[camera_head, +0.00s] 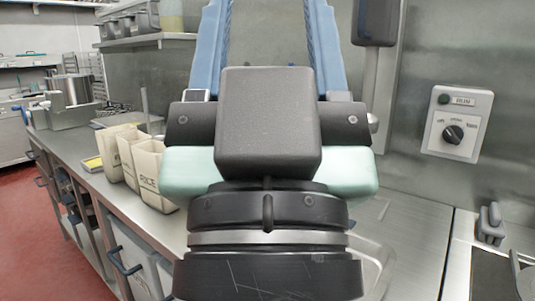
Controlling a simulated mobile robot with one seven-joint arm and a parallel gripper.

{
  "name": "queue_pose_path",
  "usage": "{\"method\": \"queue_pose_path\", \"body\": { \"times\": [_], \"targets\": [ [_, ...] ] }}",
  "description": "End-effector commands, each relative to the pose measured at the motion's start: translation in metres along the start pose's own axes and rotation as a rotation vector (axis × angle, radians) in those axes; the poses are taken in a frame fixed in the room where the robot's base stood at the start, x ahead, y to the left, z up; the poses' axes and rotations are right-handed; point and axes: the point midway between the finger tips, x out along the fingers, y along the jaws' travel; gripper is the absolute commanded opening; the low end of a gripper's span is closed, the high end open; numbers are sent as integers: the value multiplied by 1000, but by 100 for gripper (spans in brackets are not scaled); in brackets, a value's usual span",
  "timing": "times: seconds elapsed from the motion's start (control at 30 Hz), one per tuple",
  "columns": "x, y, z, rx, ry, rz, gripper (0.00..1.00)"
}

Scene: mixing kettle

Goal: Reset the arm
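My gripper (270,30) is in the middle of the camera_head view, large and close, seen from behind its black and mint-green body. Its two blue fingers point up and away, well apart, with nothing visible between them. Their tips are cut off by the top edge of the picture, so I cannot see the very ends. My wrist fills the lower middle and hides part of the counter behind it.
A steel counter (120,205) runs along the left with paper bags (150,170), one marked RICE. A steel pot (72,90) stands farther back. A control box with a knob (453,133) is on the right wall. Red floor (60,255) is clear at left.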

Motion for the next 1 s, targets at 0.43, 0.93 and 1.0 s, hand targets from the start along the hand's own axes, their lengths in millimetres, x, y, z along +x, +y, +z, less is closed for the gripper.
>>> {"method": "queue_pose_path", "body": {
  "times": [0.43,0.93,1.0],
  "targets": [
    [113,0,-106,2,-1,-2,57],
    [172,-1,-162,3,-1,-3,57],
    [172,-1,-162,3,-1,-3,57]
  ]
}}
